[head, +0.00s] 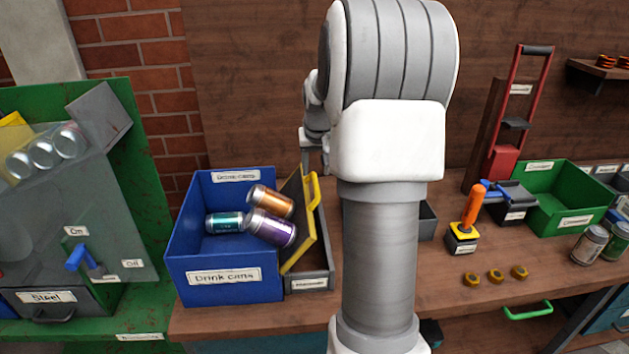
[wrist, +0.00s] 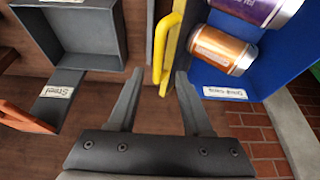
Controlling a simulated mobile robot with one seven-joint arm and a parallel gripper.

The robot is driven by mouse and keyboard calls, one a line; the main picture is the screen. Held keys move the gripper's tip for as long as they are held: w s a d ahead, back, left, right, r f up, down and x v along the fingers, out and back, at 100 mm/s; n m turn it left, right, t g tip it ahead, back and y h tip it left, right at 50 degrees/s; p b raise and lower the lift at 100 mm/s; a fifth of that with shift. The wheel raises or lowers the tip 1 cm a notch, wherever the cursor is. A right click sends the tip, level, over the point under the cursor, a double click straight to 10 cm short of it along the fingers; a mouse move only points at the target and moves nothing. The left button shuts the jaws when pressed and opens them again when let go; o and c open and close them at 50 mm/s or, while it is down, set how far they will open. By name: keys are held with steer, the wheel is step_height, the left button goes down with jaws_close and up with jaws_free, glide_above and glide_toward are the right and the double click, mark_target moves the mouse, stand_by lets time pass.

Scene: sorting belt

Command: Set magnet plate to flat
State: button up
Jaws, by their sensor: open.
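A tilted plate with a yellow edge and yellow handle (head: 313,189), which I take for the magnet plate, stands beside the blue bin over a narrow grey tray (head: 311,281). In the wrist view its yellow handle (wrist: 159,62) lies just beyond and between my fingertips, and its yellow edge (wrist: 178,35) runs along the blue bin. My gripper (wrist: 159,74) is open and empty; no contact with the handle can be made out. In the head view my arm hides part of the area right of the plate.
The blue drink cans bin (head: 222,292) at left holds several cans. A grey open box (wrist: 85,30) lies left of my fingers in the wrist view. An orange-handled device (head: 468,212) and a green bin (head: 548,205) stand at right. A brick wall is behind.

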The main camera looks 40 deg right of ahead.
mark_target(314, 187)
steer(key=shift+x, duration=2.75)
jaws_close()
steer(key=shift+a, duration=0.15)
